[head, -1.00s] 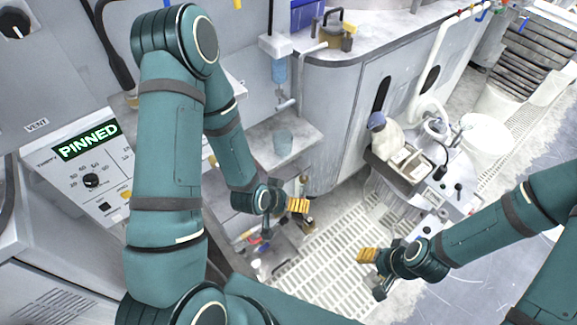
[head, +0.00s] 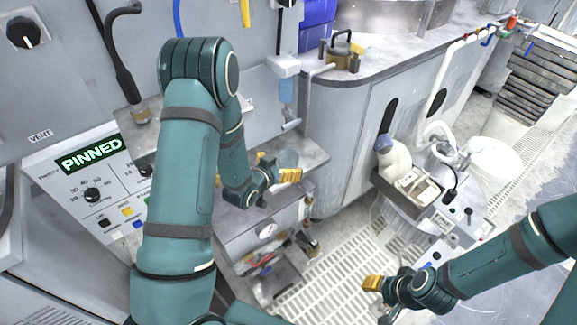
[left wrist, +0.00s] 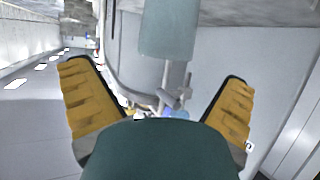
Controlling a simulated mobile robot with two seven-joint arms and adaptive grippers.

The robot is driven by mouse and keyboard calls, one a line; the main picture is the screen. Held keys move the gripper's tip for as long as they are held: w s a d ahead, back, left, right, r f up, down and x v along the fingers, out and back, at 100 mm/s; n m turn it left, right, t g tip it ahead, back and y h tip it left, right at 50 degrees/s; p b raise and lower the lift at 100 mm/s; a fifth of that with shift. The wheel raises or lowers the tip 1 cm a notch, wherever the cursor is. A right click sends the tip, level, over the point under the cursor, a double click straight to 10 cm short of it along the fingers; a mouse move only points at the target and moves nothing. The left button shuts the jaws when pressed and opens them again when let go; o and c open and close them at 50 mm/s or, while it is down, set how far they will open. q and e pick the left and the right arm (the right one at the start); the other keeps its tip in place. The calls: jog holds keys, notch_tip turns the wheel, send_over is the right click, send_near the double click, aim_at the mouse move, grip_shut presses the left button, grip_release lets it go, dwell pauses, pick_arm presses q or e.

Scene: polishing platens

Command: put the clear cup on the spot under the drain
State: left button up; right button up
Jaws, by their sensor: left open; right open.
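The clear, bluish cup (head: 289,158) stands on the grey shelf (head: 312,160) below the drain fitting. It is partly hidden behind my left gripper (head: 288,174). My left gripper is open at the shelf's front, close to the cup; I cannot tell whether it touches it. In the left wrist view, the yellow fingers of my left gripper (left wrist: 157,76) are spread apart, with the drain's blue-grey cylinder (left wrist: 168,30) and pipe ahead. A small pale-blue patch low between the fingers may be the cup. The spot under the drain is not clearly visible. My right gripper (head: 378,297) is open and empty over the floor grating.
The drain cylinder (head: 287,90) and its valve hang above the shelf. A control panel reading PINNED (head: 88,155) is at the left. A cart with a white bottle (head: 393,158) stands at the right. Small items lie below the shelf.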

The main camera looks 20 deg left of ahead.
aim_at(293, 154)
pick_arm(q)
jog(key=shift+a+b+x, duration=0.15)
jog(key=shift+b+x, duration=0.15)
jog(key=shift+x, duration=1.15)
jog(key=shift+a+b+x, duration=0.1)
jog(key=shift+b+x, duration=0.15)
jog(key=shift+x, duration=1.2)
jog(key=c, duration=1.3)
jog(key=shift+s+d+r+p, duration=0.1)
jog(key=shift+d+r+p, duration=0.15)
jog(key=shift+r, duration=0.3)
notch_tip(293, 154, up, 6)
jog(key=p, duration=0.2)
jog(key=s+d, duration=0.5)
jog(key=d, duration=0.3)
jog(key=s+d, duration=0.5)
jog(key=d, duration=0.3)
jog(key=shift+n+y, duration=0.8)
jog(key=shift+y, duration=0.1)
jog(key=a, duration=0.2)
jog(key=w+a+r, duration=0.1)
jog(key=a, duration=0.2)
jog(key=a+r, duration=0.1)
jog(key=a, duration=0.2)
jog(key=shift+w+a, duration=0.2)
jog(key=shift+w, duration=0.2)
